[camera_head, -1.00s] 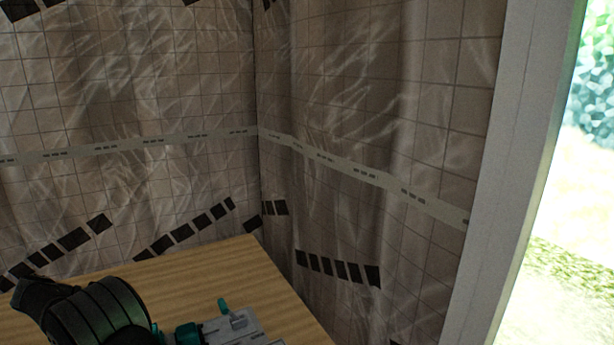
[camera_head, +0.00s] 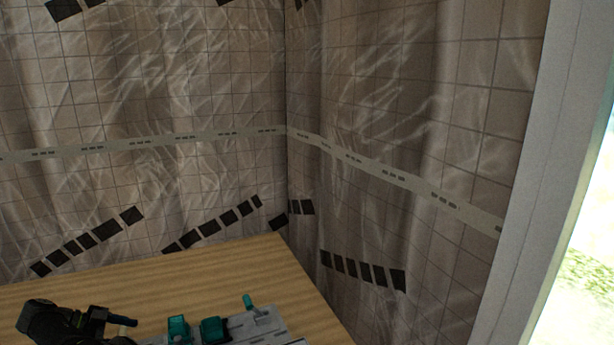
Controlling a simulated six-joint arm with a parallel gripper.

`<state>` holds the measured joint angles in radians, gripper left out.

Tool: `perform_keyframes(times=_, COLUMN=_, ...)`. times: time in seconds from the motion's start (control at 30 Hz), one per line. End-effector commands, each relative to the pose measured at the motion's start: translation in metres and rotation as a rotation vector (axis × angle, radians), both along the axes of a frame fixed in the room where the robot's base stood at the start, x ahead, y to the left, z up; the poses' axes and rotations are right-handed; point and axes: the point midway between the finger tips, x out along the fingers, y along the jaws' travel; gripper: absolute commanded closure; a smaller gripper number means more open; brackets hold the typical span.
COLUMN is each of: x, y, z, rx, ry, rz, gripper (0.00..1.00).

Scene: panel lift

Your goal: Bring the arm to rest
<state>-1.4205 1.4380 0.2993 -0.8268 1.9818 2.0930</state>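A dark, black part (camera_head: 65,322) shows at the lower left, over the wooden table (camera_head: 215,268). It has a short pale-tipped stub at its right. I cannot tell whether it is part of my arm or a separate thing. I can make out no gripper fingers, so whether my gripper is open or shut does not show.
A grey fixture (camera_head: 262,326) with teal blocks and a small teal lever stands on the table at the bottom edge, cut off by the frame. Tiled, film-like walls (camera_head: 180,90) meet in a corner behind. A white frame and bright opening (camera_head: 585,230) are at right.

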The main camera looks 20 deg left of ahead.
Motion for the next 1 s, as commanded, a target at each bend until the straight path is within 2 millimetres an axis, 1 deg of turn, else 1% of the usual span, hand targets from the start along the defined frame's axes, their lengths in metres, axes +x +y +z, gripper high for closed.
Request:
perform_keyframes(times=0.03, x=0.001, y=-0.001, z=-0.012, rx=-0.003, ry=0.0, rz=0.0, gripper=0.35)
perform_keyframes(times=0.07, x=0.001, y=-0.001, z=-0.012, rx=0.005, ry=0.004, rz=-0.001, gripper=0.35)
perform_keyframes(times=0.13, x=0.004, y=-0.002, z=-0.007, rx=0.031, ry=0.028, rz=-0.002, gripper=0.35)
perform_keyframes(times=0.4, x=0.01, y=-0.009, z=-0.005, rx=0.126, ry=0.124, rz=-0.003, gripper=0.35)
perform_keyframes(times=0.67, x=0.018, y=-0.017, z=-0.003, rx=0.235, ry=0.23, rz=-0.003, gripper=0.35)
perform_keyframes(times=1.0, x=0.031, y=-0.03, z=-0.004, rx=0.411, ry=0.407, rz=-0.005, gripper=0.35)
